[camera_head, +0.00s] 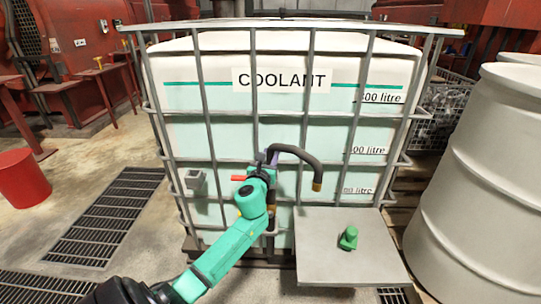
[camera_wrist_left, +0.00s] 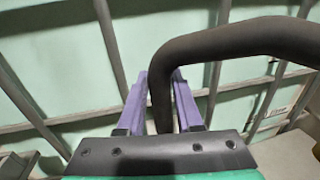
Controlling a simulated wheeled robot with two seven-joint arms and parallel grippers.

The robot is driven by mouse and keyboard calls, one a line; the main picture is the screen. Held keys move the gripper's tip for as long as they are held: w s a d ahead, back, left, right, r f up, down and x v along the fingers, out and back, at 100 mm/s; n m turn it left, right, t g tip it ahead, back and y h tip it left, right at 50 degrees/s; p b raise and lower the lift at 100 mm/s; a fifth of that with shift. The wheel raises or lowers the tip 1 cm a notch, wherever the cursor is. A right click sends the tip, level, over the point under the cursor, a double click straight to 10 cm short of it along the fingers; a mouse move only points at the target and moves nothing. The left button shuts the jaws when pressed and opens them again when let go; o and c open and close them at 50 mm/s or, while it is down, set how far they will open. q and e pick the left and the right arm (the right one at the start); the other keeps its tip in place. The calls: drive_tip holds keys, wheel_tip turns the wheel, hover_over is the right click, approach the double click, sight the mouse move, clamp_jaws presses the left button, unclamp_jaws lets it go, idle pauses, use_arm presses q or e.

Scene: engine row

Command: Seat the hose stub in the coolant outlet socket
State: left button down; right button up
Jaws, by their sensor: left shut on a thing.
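My left gripper (camera_head: 269,158) has purple fingers and is in front of the caged coolant tank (camera_head: 260,125). It is shut on the dark, bent hose stub (camera_head: 300,153). The hose curves up and over to the right from the fingers, and its brass-coloured end (camera_head: 317,186) hangs down, apart from the green cap below it. In the left wrist view the hose (camera_wrist_left: 220,40) passes between both fingers (camera_wrist_left: 161,78). A dark fitting with brass-coloured parts (camera_head: 270,218) shows below my wrist, partly hidden. I cannot tell whether it is the outlet socket. My right gripper is out of view.
A grey shelf (camera_head: 325,262) juts out at the tank's lower right, with a green cap (camera_head: 348,238) on it. A red handle (camera_head: 238,178) shows beside my wrist. Cage bars surround the tank. A pale drum (camera_head: 480,180) stands close on the right.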

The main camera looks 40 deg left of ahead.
use_arm(q)
drive_tip(key=shift+r, duration=0.1)
drive_tip(key=c, duration=0.5)
unclamp_jaws()
drive_tip(key=v, duration=1.4)
drive_tip(key=shift+s+d+p, duration=0.15)
drive_tip(key=shift+s+p, duration=0.1)
drive_tip(key=shift+p, duration=0.1)
use_arm(e)
drive_tip(key=shift+s+d+f, duration=0.1)
drive_tip(key=shift+s+f, duration=0.05)
drive_tip(key=shift+s, duration=0.35)
drive_tip(key=shift+s, duration=0.15)
